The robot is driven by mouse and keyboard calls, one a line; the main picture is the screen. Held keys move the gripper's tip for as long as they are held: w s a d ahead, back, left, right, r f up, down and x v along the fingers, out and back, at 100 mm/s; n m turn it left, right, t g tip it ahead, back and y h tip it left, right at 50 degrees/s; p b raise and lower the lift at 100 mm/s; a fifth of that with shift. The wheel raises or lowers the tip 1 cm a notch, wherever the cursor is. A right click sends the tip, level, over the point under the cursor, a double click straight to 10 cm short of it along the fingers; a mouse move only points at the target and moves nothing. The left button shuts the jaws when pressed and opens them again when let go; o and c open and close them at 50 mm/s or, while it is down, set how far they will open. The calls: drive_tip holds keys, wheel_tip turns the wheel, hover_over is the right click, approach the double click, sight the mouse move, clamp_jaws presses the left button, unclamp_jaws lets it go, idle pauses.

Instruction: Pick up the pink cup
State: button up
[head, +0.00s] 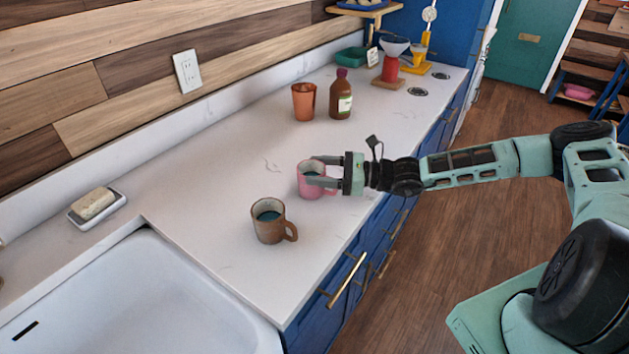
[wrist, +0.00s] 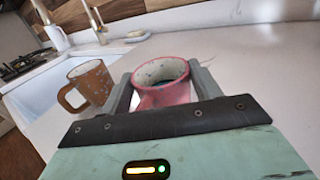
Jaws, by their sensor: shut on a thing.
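In the wrist view the pink cup (wrist: 163,92) sits between the two grey fingers of my gripper (wrist: 160,88). Its lower part is hidden behind my gripper there. I cannot tell whether the cup's base touches the counter.
A brown mug (head: 269,225) stands close by, nearer the sink (head: 120,300). An orange cup (head: 304,102) and a brown bottle (head: 341,100) stand farther back. A soap dish (head: 97,207) is at the left. The counter (head: 215,170) is clear left of the pink cup.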

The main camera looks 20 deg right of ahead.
drive_tip(key=shift+r, duration=0.15)
wheel_tip(320, 180, up, 10)
drive_tip(key=b, duration=0.1)
drive_tip(key=shift+b, duration=0.4)
idle(0.6)
idle(0.6)
